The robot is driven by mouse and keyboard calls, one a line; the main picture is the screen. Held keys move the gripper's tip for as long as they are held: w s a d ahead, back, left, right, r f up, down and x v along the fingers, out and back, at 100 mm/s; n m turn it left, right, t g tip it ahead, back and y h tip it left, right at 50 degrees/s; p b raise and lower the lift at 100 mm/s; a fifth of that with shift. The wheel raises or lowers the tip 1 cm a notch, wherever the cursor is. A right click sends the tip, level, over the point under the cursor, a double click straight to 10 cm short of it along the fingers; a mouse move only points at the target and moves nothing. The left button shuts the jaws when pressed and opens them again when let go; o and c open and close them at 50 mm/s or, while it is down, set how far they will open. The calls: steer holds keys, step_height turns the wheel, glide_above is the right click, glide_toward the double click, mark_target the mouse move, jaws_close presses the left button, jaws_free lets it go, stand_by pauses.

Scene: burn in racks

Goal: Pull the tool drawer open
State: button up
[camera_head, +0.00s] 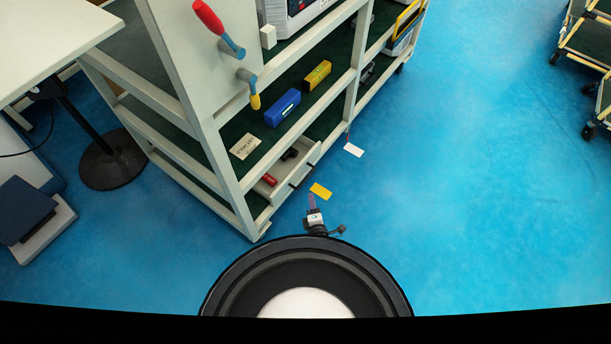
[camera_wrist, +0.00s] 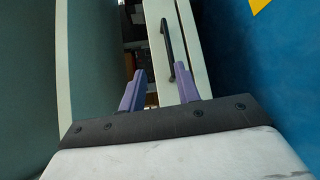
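The tool drawer (camera_head: 300,175) is in the lowest level of the white rack, at its near end. It stands partly open, with a red item (camera_head: 269,180) and dark items inside. In the wrist view its pale front (camera_wrist: 189,60) carries a dark bar handle (camera_wrist: 167,45). My gripper (camera_head: 311,197) is low over the floor, just outside the drawer front. In the wrist view my gripper (camera_wrist: 160,72) has its two purple fingers apart. The near end of the handle shows between them, closer to the right finger. I cannot tell whether a finger touches it.
The rack's corner post (camera_head: 236,205) stands left of the drawer. A yellow card (camera_head: 320,190) and a white card (camera_head: 353,150) lie on the blue floor nearby. Blue (camera_head: 282,108) and yellow (camera_head: 317,75) boxes sit on the shelf above.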

steer(key=shift+w+a+f+b, duration=0.3)
steer(key=shift+w+f+b, duration=0.3)
steer(key=shift+w+b, duration=1.4)
steer(key=shift+w+a+f+b, duration=0.35)
steer(key=shift+w+f+b, duration=0.25)
steer(key=shift+w+b, duration=1.4)
steer(key=shift+w+a+f+b, duration=0.45)
steer(key=shift+w+b, duration=0.85)
steer(key=shift+w, duration=1.3)
steer(key=shift+d+f, duration=0.15)
jaws_close()
